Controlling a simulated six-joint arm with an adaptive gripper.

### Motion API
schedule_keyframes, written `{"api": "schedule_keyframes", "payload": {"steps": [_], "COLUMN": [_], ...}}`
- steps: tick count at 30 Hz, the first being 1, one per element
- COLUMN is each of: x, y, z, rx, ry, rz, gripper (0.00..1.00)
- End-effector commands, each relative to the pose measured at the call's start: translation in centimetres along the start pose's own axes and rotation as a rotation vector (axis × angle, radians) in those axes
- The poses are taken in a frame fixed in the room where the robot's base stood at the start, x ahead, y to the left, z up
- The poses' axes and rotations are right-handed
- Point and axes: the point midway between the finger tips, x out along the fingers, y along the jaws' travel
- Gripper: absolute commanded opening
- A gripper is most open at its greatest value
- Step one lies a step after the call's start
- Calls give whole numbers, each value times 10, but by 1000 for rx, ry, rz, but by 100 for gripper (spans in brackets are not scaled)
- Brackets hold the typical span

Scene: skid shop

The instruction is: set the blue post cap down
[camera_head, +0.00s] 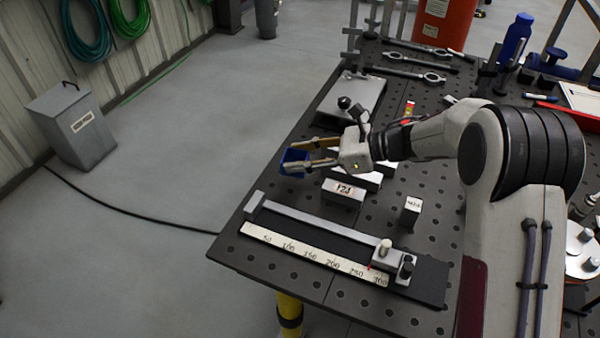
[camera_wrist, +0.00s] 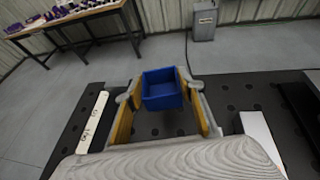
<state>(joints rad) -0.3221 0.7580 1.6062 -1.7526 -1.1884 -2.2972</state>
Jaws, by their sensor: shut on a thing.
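The blue post cap (camera_head: 292,161) is a small blue square piece, held at the tips of my gripper (camera_head: 305,156) near the table's left edge. In the wrist view the blue post cap (camera_wrist: 162,90) shows its open hollow side and sits between the two yellow-padded fingers of my gripper (camera_wrist: 163,97). My gripper is shut on it, and it appears to be held above the dark perforated table (camera_head: 268,188). How high it is above the table I cannot tell.
A ruler rail (camera_head: 310,255) with a stop block lies along the near table edge. A block marked with text (camera_head: 343,192) stands just right of my gripper, and a small upright block (camera_head: 411,210) farther right. A grey plate (camera_head: 350,97) lies behind. Bare table lies left of the blocks.

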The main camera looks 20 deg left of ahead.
Motion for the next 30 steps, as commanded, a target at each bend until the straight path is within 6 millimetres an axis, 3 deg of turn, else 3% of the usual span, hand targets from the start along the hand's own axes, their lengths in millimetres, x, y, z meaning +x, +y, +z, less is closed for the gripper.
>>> {"api": "schedule_keyframes", "payload": {"steps": [15,30], "x": [4,20], "y": [0,0], "z": [-9,-49], "rx": [0,0], "ry": [0,0], "rz": [0,0], "gripper": [18,18]}}
